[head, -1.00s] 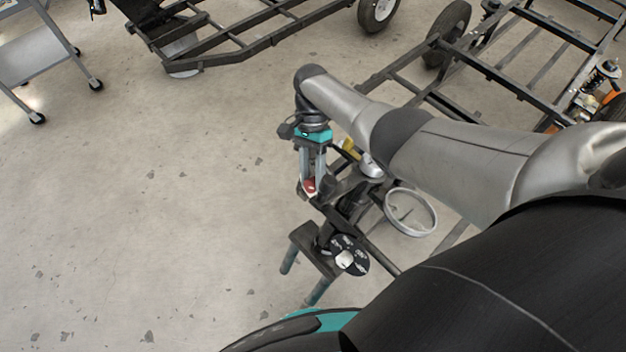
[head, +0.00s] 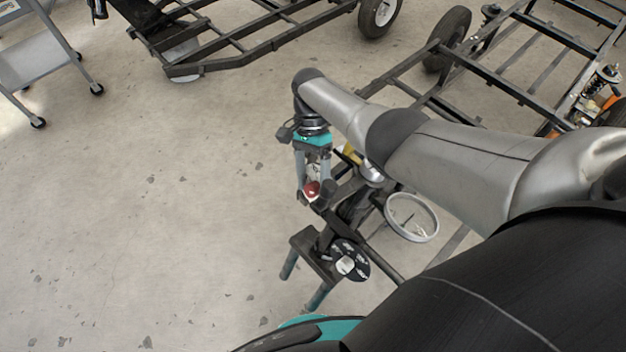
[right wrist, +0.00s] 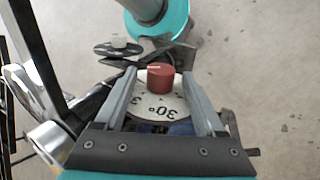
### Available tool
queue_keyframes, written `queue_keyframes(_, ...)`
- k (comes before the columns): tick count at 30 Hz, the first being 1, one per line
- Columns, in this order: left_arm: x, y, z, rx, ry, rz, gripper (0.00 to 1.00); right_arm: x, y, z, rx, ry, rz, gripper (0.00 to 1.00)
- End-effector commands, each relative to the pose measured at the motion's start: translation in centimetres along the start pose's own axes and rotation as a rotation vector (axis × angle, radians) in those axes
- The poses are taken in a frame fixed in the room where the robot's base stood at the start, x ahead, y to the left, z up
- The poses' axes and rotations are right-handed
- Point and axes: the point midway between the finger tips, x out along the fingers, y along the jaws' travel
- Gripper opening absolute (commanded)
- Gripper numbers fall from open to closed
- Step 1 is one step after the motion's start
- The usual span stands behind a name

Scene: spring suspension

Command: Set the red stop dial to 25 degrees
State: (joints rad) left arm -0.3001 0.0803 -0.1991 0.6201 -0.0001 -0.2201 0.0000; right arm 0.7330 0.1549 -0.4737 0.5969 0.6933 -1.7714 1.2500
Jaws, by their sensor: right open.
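The red stop dial (head: 311,188) is a small red knob on a stand in the middle of the head view. In the right wrist view the red knob (right wrist: 161,80) sits on a pale round scale (right wrist: 157,106). The figure 30° reads on the scale; other marks are partly hidden. A thin pale line shows on the knob's top. My right gripper (head: 311,194) is open, pointing down with one finger on each side of the knob. In the right wrist view gaps show between knob and fingers. My left gripper is not in view.
A black dial with a white knob (head: 345,265) is on the same stand, nearer my base. A round pale ring (head: 411,217) is to its right. Black vehicle frames (head: 505,75) stand behind, and a grey cart (head: 35,60) at far left. The floor left is clear.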

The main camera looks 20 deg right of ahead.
Motion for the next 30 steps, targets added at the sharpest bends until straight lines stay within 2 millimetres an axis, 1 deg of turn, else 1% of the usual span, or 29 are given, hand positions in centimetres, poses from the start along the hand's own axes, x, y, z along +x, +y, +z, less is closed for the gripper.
queue_keyframes(5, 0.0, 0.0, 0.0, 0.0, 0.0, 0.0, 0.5, -0.3, 0.0, 0.0, 0.0, 0.0, -0.002, 0.72)
queue_keyframes(8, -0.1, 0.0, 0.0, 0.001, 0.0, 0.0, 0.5, -1.3, -0.1, 0.0, 0.0, 0.0, -0.003, 0.72)
queue_keyframes(11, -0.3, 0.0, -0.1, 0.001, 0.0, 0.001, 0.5, -3.2, -0.1, 0.1, -0.001, 0.0, -0.005, 0.72)
queue_keyframes(14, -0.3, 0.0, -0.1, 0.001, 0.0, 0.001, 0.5, -5.5, -0.1, 0.0, 0.0, 0.001, -0.006, 0.72)
queue_keyframes(18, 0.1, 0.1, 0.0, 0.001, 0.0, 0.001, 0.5, -8.9, -0.2, 0.0, 0.0, 0.0, -0.005, 0.72)
queue_keyframes(21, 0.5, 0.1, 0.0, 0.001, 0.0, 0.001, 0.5, -10.9, -0.1, 0.0, 0.0, 0.001, -0.004, 0.72)
queue_keyframes(25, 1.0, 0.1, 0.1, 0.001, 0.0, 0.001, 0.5, -13.0, -0.1, 0.0, 0.0, -0.001, -0.003, 0.72)
queue_keyframes(30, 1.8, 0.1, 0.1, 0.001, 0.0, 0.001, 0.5, -14.4, -0.1, 0.0, 0.0, 0.0, 0.0, 0.72)
